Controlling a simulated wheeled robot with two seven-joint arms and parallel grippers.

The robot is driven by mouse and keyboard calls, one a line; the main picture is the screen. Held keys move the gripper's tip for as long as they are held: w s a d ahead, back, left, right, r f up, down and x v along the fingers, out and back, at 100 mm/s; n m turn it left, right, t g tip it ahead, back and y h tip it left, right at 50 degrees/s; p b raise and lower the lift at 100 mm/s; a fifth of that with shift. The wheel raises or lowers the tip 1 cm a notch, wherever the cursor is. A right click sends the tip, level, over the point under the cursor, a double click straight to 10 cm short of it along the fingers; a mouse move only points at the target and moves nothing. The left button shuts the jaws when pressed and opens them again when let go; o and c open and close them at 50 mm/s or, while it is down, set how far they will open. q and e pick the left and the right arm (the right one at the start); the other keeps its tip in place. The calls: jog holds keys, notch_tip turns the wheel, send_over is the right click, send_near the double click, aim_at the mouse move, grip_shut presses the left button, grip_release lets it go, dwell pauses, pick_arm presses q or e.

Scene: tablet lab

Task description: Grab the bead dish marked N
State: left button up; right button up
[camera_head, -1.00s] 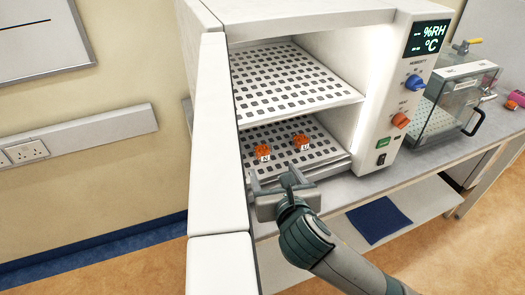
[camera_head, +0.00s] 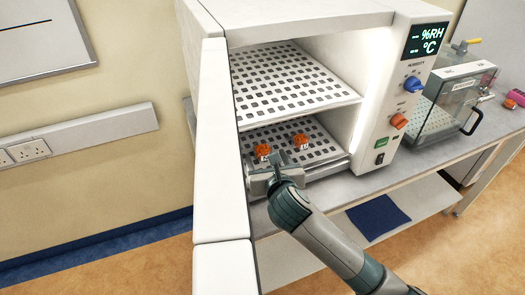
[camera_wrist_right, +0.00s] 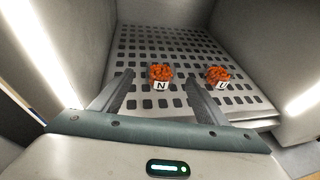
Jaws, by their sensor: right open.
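The bead dish marked N (camera_wrist_right: 160,77), filled with orange beads and with a white label on its front, stands on the lower perforated shelf. It is the left dish of two in the head view (camera_head: 262,151). My right gripper (camera_head: 263,162) is open at the shelf's front. In the wrist view its fingers point inward, one on each side of the N dish's line, with the dish apart from them near the tips. A similar orange dish (camera_wrist_right: 217,76) stands to the right, outside the right finger; its letter is hard to read. My left gripper is out of view.
The chamber's upper perforated shelf (camera_head: 290,80) lies above the dishes. The open white door (camera_head: 212,140) stands close on the left of my right arm. The control panel wall (camera_head: 392,105) bounds the right. Free shelf room lies behind the dishes.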

aim_at(264, 153)
jog(key=shift+w, duration=0.1)
jog(key=shift+p+x, duration=0.9)
jog(key=shift+x, duration=1.1)
jog(key=shift+w+f, duration=0.25)
jog(key=shift+w, duration=0.2)
jog(key=c, duration=1.2)
